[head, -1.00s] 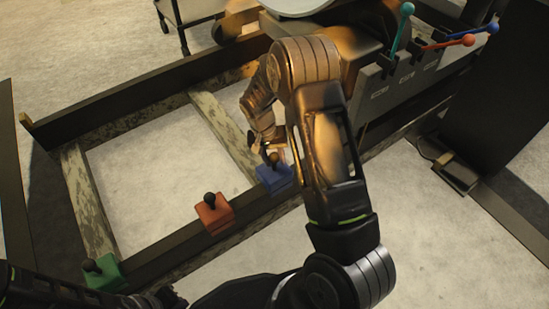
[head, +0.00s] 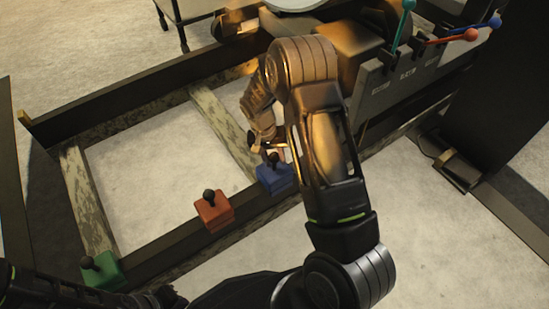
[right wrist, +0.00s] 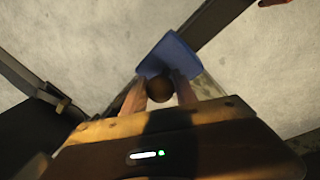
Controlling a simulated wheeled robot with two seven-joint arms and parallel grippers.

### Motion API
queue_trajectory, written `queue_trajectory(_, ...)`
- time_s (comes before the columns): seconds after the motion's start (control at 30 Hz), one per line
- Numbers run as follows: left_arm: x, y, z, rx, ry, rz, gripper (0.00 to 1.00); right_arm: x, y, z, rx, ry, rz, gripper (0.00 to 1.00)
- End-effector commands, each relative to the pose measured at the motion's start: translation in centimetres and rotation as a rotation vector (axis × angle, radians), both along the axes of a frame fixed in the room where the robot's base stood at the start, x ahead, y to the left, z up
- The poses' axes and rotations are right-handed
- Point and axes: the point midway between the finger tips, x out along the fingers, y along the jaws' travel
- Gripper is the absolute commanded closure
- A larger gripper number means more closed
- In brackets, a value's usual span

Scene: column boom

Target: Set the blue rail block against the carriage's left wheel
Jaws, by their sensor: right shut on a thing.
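The blue rail block (head: 274,179) sits on the near dark rail, right of the red block; it also shows in the right wrist view (right wrist: 176,52). My right gripper (head: 268,150) is shut on the block's dark round knob (right wrist: 160,91), with one finger on each side. The carriage (head: 345,50) stands on the rails at the upper right, partly behind my right arm. A dark rounded part like a wheel (head: 233,22) shows at its left on the far rail; the near-side wheel is hidden. My left gripper (head: 165,297) is at the bottom left, too dark to read.
A red block (head: 213,212) and a green block (head: 101,271), each with a black knob, sit further left on the near rail (head: 160,237). Teal, red and blue levers (head: 450,38) rise from the carriage. A dark panel (head: 500,90) stands at right. Pale floor lies between the rails.

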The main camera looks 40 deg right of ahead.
Motion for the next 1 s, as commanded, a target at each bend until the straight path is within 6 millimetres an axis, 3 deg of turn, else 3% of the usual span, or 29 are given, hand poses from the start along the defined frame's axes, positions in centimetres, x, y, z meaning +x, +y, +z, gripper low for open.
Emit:
queue_trajectory(0.03, 0.0, 0.0, 0.0, 0.0, 0.0, 0.0, 1.0, 0.1, 0.0, 0.1, 0.0, -0.002, 0.0, 1.0)
queue_trajectory(0.07, 0.0, 0.0, 0.0, 0.0, 0.0, 0.0, 1.0, 0.1, 0.0, 0.1, 0.0, -0.002, 0.0, 0.65)
queue_trajectory(0.37, 0.0, 0.0, 0.0, 0.0, 0.0, 0.0, 1.0, 0.0, 0.0, 0.1, -0.001, -0.001, 0.0, 0.41)
queue_trajectory(0.8, 0.8, 0.8, 0.1, 0.011, -0.013, 0.018, 1.0, 0.0, 0.0, 0.1, 0.001, 0.001, 0.0, 0.4)
queue_trajectory(1.0, 0.4, 0.4, 1.4, 0.006, -0.007, 0.01, 1.0, 0.5, 0.6, 3.7, 0.0, -0.002, 0.001, 0.4)
